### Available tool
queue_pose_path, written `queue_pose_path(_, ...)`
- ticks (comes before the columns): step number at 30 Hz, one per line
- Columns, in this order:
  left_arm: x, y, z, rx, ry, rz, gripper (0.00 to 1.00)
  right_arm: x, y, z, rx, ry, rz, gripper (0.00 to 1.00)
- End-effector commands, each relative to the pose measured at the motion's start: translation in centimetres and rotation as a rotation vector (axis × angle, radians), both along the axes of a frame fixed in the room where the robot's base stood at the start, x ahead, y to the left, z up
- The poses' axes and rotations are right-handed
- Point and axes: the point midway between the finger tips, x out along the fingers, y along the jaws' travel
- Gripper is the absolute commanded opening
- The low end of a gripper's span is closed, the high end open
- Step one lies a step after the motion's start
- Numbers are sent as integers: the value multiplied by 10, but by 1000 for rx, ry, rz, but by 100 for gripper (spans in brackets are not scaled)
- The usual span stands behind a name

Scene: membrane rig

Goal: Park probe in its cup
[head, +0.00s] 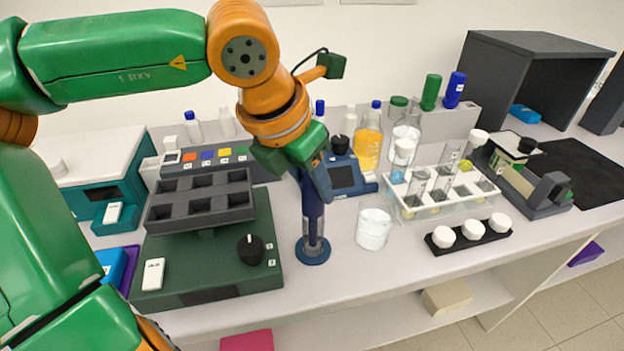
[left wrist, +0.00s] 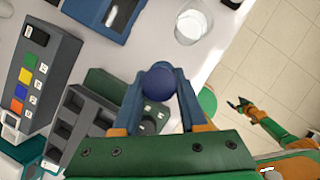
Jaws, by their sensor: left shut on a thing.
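The probe (head: 313,213) is a dark blue upright cylinder in the head view. My left gripper (head: 316,180) is shut on its upper part from above. In the left wrist view the probe's round blue top (left wrist: 157,83) shows between the two fingers. The cup (head: 312,252) looks like a small blue round base on the bench, directly under the probe. The probe's lower end meets it; I cannot tell how deep it sits. My right gripper (left wrist: 240,104) shows small and dark at the right of the left wrist view, away from the bench, its jaws unclear.
A green device with a grey block rack (head: 200,200) and black knob stands close on the left. A glass beaker (head: 374,229) stands close on the right. A blue device (head: 345,177) is behind. The bench's front edge is near the cup.

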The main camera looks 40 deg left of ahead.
Motion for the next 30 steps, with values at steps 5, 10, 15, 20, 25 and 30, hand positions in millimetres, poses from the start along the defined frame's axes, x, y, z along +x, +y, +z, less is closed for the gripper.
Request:
queue_pose_path(5, 0, 0, -3, 0, 0, 0, 2, 0, 0, -3, 0, 0, 0, 81)
queue_pose_path(10, 0, 0, -2, 0, 0, 0, 2, 0, 0, -2, 0, 0, 0, 81)
queue_pose_path(15, 0, 0, -4, 0, 0, 0, 2, 0, 0, -4, 0, 0, 0, 81)
queue_pose_path(20, 0, 0, -6, 0, -1, -1, 2, 0, 0, -7, 0, 0, 0, 81)
queue_pose_path(25, 0, 0, -8, 0, -1, -1, 2, 0, 0, -9, 0, 0, 0, 81)
queue_pose_path(30, 0, 0, -9, 0, 0, -1, 63, 0, 0, -10, 0, 0, 0, 81)
